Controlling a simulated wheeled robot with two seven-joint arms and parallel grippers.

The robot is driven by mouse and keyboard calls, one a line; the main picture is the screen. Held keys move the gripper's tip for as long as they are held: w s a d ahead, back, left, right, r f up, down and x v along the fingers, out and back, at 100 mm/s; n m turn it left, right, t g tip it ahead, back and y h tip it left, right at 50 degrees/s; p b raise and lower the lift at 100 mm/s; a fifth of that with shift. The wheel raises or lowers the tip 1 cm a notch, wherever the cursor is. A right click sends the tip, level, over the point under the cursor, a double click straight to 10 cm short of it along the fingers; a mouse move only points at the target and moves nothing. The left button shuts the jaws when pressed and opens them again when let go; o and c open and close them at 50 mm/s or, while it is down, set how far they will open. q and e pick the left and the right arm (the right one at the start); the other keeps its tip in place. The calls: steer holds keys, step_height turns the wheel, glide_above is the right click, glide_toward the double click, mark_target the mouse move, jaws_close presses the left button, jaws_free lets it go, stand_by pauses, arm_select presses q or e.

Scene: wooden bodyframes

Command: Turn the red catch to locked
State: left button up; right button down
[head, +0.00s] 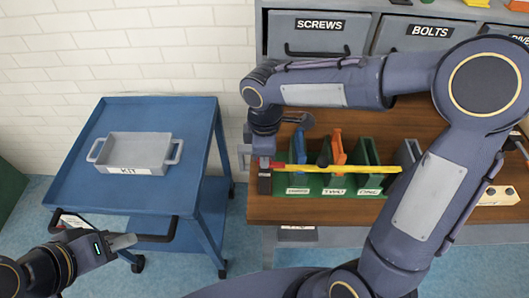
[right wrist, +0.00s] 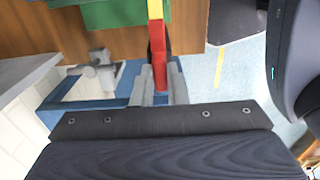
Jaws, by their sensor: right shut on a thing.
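The red catch (head: 277,164) is at the left end of a yellow bar (head: 345,168) that lies across the front of a green rack (head: 325,187). My right gripper (head: 265,172) is at the rack's left end, shut on the red catch. In the right wrist view the red catch (right wrist: 158,48) runs down from the yellow bar (right wrist: 155,9) to between the grey fingers (right wrist: 160,84). The fingers hide its lower end. Any locked mark cannot be seen. My left gripper (head: 122,241) is low at the left, away from the rack; its jaw opening is unclear.
The rack stands on a wooden bench (head: 290,212) and holds blue and orange-handled tools (head: 337,147). A blue cart (head: 78,180) with a grey KIT tray (head: 135,150) stands at the left. Labelled drawers (head: 318,35) are behind. My right arm covers the bench's right part.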

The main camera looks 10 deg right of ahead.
stand_by(0.4)
steer(key=c, duration=1.4)
jaws_free()
steer(key=shift+c, duration=0.2)
steer(key=shift+r, duration=0.1)
step_height(320, 180, up, 8)
steer(key=shift+f, duration=0.2)
steer(key=s+d+f+m+t+y, duration=0.1)
steer(key=s+d+m, duration=0.3)
steer(key=s+m, duration=0.4)
steer(key=s+d+f+m+t+y, duration=0.1)
steer(key=s+d+m+t, duration=0.3)
steer(key=s+m, duration=0.4)
steer(key=shift+s+d+f+t+y, duration=0.2)
steer(key=shift+d+f+t+y, duration=0.1)
steer(key=shift+d+y, duration=0.55)
